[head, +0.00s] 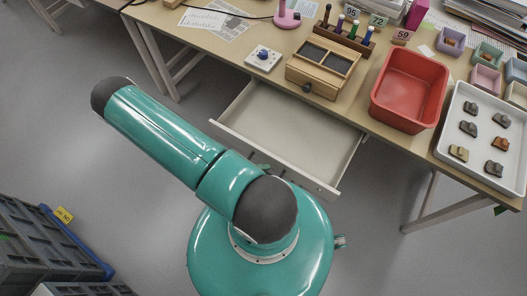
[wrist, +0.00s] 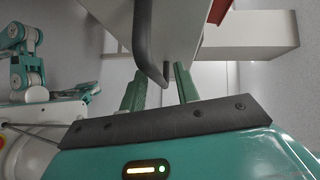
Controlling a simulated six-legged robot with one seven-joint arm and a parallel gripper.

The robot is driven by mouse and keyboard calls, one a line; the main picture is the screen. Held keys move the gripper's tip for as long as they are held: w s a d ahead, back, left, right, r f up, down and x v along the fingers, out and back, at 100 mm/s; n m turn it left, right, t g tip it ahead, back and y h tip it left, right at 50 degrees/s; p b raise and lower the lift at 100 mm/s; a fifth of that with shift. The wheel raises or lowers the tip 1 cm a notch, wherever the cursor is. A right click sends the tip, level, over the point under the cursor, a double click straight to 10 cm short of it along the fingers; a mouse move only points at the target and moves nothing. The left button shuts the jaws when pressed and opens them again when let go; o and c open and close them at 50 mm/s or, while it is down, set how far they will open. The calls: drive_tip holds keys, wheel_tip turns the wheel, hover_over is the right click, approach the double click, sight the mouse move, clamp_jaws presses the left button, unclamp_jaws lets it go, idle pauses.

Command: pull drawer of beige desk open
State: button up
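The beige desk (head: 222,50) stands across the upper part of the head view. Its light drawer (head: 285,125) is pulled out towards me, and its empty inside shows. In the wrist view a dark grey bar handle (wrist: 143,45) runs down from the pale drawer front and bends near my fingertips. My gripper (wrist: 160,82) has its two green fingers apart, one on each side of the handle's bent end. A gap shows between the handle and the right finger. In the head view my arm hides most of the gripper.
On the desk are a wooden box (head: 322,67), a red bin (head: 409,91), a white tray of sherds (head: 484,140) and a white device with a blue knob (head: 263,58). Dark crates (head: 45,245) stand at lower left. The floor left of the drawer is clear.

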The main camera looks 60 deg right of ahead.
drive_tip(key=v, duration=1.3)
drive_tip(key=shift+r, duration=0.1)
drive_tip(key=w+a+r+m+t+y, duration=0.2)
drive_tip(key=w+r+m, duration=0.25)
drive_tip(key=r, duration=0.35)
drive_tip(key=w+a+r+m+t+y, duration=0.1)
drive_tip(key=w+r+m+t+y, duration=0.15)
drive_tip(key=r+m, duration=0.35)
drive_tip(key=w+a+r+m+t+y, duration=0.2)
drive_tip(key=w+r+m+t, duration=0.15)
drive_tip(key=r, duration=0.55)
drive_tip(key=s+a+r+m+t+y, duration=0.2)
drive_tip(key=r+m+t, duration=0.3)
drive_tip(key=r, duration=0.6)
drive_tip(key=s+a+r+m+t+y, duration=0.2)
drive_tip(key=s+a+r+m+t, duration=0.1)
drive_tip(key=r+m, duration=0.5)
wheel_tip(320, 180, up, 3)
drive_tip(key=shift+a+r+t, duration=0.1)
drive_tip(key=shift+a+t, duration=0.65)
drive_tip(key=shift+t, duration=0.45)
